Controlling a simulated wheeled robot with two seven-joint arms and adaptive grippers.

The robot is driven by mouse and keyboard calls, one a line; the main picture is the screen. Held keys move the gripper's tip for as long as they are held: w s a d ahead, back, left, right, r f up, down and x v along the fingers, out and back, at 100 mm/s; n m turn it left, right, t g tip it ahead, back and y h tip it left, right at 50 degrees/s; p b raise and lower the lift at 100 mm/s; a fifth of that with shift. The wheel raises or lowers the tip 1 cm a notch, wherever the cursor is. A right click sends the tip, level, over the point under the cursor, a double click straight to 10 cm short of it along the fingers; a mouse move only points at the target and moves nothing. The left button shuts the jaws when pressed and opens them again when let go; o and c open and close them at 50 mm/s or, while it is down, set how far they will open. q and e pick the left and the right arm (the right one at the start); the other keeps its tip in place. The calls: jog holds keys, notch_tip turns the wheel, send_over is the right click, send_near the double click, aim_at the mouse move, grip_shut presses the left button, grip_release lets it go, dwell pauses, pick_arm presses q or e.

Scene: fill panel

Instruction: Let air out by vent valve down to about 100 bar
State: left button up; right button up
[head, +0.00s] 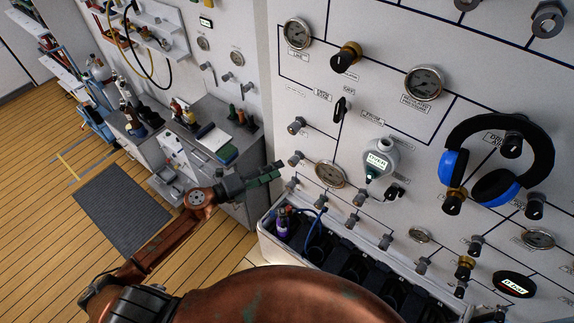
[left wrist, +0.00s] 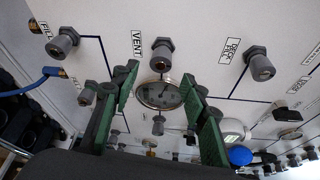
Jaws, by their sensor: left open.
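The vent valve (left wrist: 162,52) is a grey knob beside the VENT label (left wrist: 137,43) in the left wrist view. My left gripper (left wrist: 160,76) is open, its two green fingers apart and nothing between them. In that view the knob shows just beyond the gap between the fingertips, with no contact visible. A round gauge (left wrist: 160,95) shows between the fingers; its reading is too small to tell. In the head view my left gripper (head: 281,171) is just left of the panel's left group of knobs, near a round gauge (head: 329,174). My right gripper is not in view.
Another grey knob (left wrist: 62,43) and one near a further label (left wrist: 258,64) flank the vent valve. The panel carries several other gauges and knobs. Headphones (head: 455,168) hang on it. A tray of dark cylinders (head: 272,240) sits below; a workbench (head: 237,170) stands left.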

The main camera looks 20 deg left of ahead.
pick_arm(q)
jog(key=shift+v, duration=2.05)
jog(key=shift+f, duration=0.1)
